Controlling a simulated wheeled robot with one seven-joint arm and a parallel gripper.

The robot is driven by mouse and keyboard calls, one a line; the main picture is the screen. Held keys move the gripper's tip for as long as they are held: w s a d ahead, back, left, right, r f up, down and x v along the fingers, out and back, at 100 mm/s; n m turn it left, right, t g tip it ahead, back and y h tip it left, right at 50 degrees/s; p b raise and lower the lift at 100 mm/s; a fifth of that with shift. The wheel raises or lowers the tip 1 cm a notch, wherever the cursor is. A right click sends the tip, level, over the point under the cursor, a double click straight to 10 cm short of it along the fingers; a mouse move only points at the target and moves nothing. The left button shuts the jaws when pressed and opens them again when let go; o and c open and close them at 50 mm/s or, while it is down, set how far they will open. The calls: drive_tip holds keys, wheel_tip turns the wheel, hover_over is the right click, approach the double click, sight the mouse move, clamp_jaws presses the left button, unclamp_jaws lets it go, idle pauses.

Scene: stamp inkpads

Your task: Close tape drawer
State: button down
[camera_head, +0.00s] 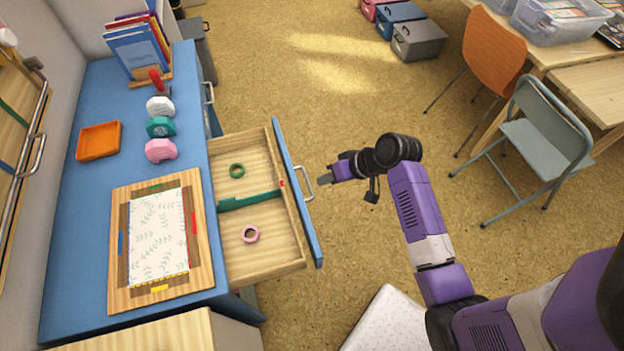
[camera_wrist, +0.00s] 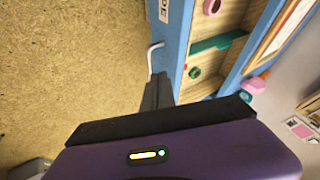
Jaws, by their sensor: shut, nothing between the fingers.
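The tape drawer (camera_head: 262,262) is pulled out from the right side of the blue cabinet. It has a wooden inside, a blue front panel (camera_head: 290,180) and a metal handle (camera_head: 307,184). A green tape roll (camera_head: 237,170) and a pink tape roll (camera_head: 250,234) lie inside, on either side of a green divider (camera_head: 250,200). My gripper (camera_head: 324,184) is in front of the handle, at its right, with the fingers shut and empty. In the wrist view, the gripper (camera_wrist: 158,90) points towards the handle (camera_wrist: 151,56) and the blue front panel; whether they touch is unclear.
The blue cabinet top (camera_head: 75,230) holds a framed patterned sheet (camera_head: 158,235), an orange tray (camera_head: 99,140), several tape dispensers (camera_head: 160,127) and a book rack (camera_head: 140,50). A grey folding chair (camera_head: 545,145) and an orange chair (camera_head: 495,55) stand right. The floor between is clear.

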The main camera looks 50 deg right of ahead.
drive_tip(key=x, duration=0.9)
drive_tip(key=shift+w, duration=0.1)
hover_over(230, 220)
drive_tip(key=shift+d, duration=0.3)
drive_tip(key=shift+a, duration=0.3)
